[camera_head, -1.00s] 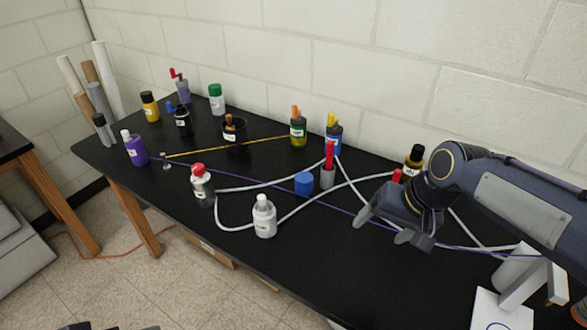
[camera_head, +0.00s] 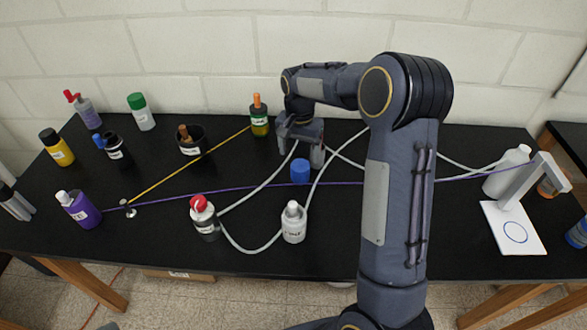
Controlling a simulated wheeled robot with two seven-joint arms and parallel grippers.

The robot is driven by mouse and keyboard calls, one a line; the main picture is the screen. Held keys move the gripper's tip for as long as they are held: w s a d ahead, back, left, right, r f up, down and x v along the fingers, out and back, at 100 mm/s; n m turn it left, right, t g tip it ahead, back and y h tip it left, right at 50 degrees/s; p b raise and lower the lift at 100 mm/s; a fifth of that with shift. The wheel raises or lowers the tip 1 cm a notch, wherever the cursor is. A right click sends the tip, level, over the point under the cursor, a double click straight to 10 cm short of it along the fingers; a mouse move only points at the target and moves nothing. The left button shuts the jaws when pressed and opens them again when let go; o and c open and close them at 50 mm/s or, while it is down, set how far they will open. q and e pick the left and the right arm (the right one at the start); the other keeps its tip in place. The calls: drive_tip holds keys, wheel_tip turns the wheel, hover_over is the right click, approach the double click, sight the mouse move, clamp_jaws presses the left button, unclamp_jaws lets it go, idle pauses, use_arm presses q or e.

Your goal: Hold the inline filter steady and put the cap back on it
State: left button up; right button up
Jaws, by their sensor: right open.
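A short blue cylinder, possibly the cap (camera_head: 300,171), stands on the black table just in front of my right gripper. My right gripper (camera_head: 300,137) is open and points down at the back middle of the table, behind the blue piece and apart from it. A grey cylinder (camera_head: 317,158) shows just below its right finger; its upper part is hidden. I cannot tell for sure which piece is the inline filter. My left gripper is not in view.
Grey tubing (camera_head: 245,250) loops over the table (camera_head: 440,270), near a white bottle (camera_head: 293,222) and a red-capped bottle (camera_head: 204,218). A purple cord (camera_head: 170,197) crosses it. An orange-topped bottle (camera_head: 259,118) stands left of my gripper. A white stand (camera_head: 513,230) is at right.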

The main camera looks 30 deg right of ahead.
sight(300, 165)
drive_tip(key=shift+d, duration=0.1)
drive_tip(key=shift+f, duration=1.3)
drive_tip(key=shift+f+p, duration=0.25)
drive_tip(key=shift+p, duration=0.1)
drive_tip(key=f, duration=0.3)
drive_tip(key=f+p, duration=0.1)
drive_tip(key=shift+w+d+f, duration=0.15)
drive_tip(key=shift+d+f, duration=0.1)
drive_tip(key=shift+f, duration=0.1)
